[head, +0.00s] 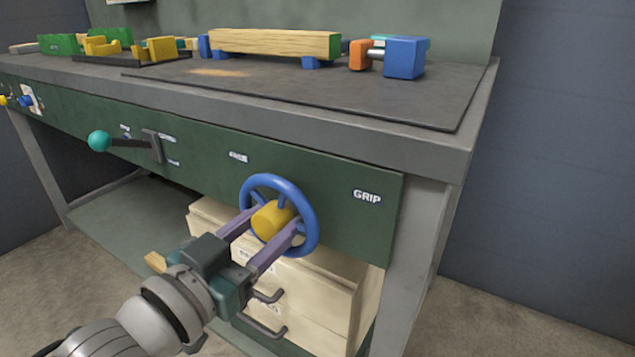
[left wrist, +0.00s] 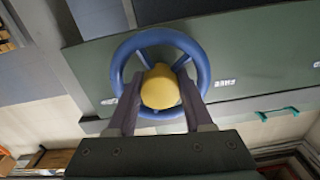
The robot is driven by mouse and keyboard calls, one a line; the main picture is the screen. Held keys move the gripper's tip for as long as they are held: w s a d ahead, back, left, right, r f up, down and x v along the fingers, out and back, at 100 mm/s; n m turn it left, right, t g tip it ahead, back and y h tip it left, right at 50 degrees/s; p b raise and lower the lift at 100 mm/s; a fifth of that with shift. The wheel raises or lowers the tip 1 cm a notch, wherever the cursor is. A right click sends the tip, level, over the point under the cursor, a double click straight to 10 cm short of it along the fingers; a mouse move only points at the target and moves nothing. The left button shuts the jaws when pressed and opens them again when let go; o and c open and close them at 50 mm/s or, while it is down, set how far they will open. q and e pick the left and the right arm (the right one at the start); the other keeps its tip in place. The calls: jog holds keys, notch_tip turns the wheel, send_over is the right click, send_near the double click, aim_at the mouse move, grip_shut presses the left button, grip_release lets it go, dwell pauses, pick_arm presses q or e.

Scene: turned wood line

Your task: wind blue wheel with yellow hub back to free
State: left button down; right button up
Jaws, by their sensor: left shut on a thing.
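The blue wheel (head: 309,205) with its yellow hub (head: 270,220) is mounted on the green front panel of the bench, between a FREE label (head: 238,157) and a GRIP label (head: 367,197). My left gripper (head: 268,228) reaches it from the lower left, its purple fingers on either side of the yellow hub and shut on it. In the left wrist view the blue rim (left wrist: 119,62) rises around the hub (left wrist: 160,88), with the fingers at both sides of the hub. My right gripper is not in view.
A lever with a teal knob (head: 99,141) sticks out of the panel to the left. Pale drawers (head: 318,290) with dark handles stand below the wheel. On the bench top (head: 420,103) lie a wooden beam (head: 270,42) on blue supports and a blue block (head: 404,58).

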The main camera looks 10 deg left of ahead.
pick_arm(q)
jog(key=shift+n, duration=2)
jog(key=c, duration=0.6)
grip_release()
jog(key=shift+s+a+p, duration=0.1)
jog(key=shift+s+p, duration=0.2)
jog(key=p+v, duration=0.2)
jog(key=v, duration=0.7)
jog(key=shift+s, duration=0.15)
